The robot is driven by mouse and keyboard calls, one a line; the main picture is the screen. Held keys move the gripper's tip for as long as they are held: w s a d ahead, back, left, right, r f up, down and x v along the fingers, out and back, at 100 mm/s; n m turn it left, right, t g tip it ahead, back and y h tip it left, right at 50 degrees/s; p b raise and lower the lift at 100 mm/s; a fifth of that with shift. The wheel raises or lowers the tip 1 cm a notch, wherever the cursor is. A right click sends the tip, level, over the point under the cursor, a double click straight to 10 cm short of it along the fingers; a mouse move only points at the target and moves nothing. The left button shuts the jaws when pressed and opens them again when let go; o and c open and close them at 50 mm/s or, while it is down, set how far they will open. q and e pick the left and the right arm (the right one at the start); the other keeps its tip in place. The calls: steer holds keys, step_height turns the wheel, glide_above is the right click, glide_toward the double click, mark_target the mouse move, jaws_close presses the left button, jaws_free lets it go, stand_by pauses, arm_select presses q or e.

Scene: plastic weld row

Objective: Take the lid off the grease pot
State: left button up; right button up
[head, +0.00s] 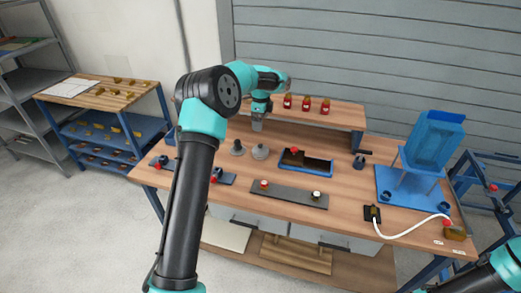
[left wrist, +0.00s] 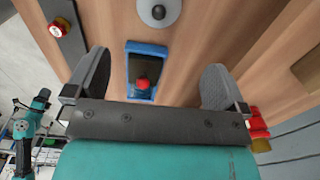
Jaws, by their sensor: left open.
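No pot is plainly marked as the grease pot. Two grey round pieces with knobs, one left (head: 237,148) and one right (head: 260,152), stand on the bench; I cannot tell whether either is its lid. One grey knobbed disc (left wrist: 158,14) shows at the top of the left wrist view. Several amber jars with red caps (head: 306,104) stand on the raised shelf. My left gripper (head: 257,125) hangs just behind the grey pieces. In the left wrist view its fingers (left wrist: 152,78) are wide apart and empty. My right arm shows at lower right, its gripper out of view.
A blue tray (head: 318,173) with dark contents and a red knob lies right of the grey pieces. A grey plate (head: 290,196) with buttons lies in front. A blue stand (head: 400,183) is at right, near a white cable (head: 405,233). Bare wood lies between.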

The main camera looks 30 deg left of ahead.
mark_target(261, 146)
arm_select(q)
step_height(261, 146, down, 9)
steer(key=shift+r, duration=0.2)
stand_by(0.3)
steer(key=shift+s+d+f, duration=0.1)
steer(key=shift+f, duration=2.5)
steer(key=c, duration=0.9)
